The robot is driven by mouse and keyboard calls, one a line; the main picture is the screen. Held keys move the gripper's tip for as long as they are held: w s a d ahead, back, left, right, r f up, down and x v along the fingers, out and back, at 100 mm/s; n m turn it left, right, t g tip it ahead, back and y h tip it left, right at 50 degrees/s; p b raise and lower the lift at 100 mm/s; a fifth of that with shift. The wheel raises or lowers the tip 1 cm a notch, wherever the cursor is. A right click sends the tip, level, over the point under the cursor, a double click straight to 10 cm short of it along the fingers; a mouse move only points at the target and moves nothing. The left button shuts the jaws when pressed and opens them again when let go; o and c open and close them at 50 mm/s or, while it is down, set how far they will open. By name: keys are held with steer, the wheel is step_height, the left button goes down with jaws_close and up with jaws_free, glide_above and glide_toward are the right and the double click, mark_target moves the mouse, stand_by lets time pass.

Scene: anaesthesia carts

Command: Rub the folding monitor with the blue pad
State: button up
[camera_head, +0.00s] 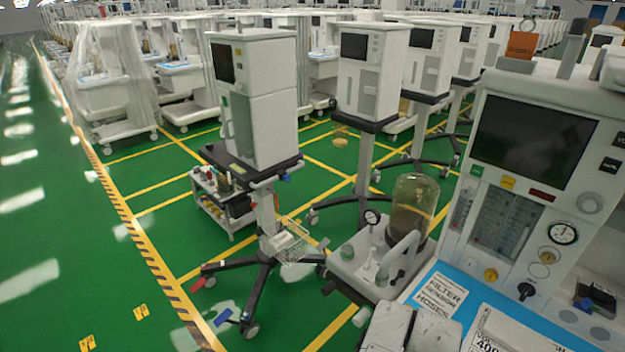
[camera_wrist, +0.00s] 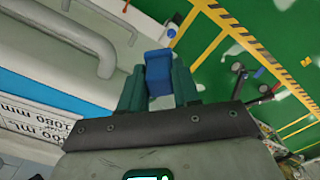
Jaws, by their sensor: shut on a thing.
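My gripper (camera_wrist: 158,85) shows in the wrist view, its dark green fingers shut on a blue pad (camera_wrist: 158,68). The pad sticks out a little past the fingertips and touches nothing else that I can see. A large dark screen (camera_head: 530,140) is set in the front of the white machine at the right. A small dark tilted panel (camera_head: 597,297) stands lower on that machine, at the right edge. I cannot tell for sure which is the folding monitor.
The near machine has a glass canister (camera_head: 412,205), grey pipes, gauges and a blue worktop (camera_head: 440,284) with labels. A wheeled stand (camera_head: 262,95) carries a white unit at centre left. Green floor (camera_head: 60,230) is free at the left. Many more machines stand behind.

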steer(key=shift+s+d+f+n, duration=0.15)
steer(key=shift+s+f, duration=0.1)
steer(key=shift+f, duration=0.2)
steer(key=shift+s+d+f+n, duration=0.15)
steer(key=shift+s+f, duration=0.1)
steer(key=shift+f, duration=0.2)
steer(key=shift+w+d, duration=0.1)
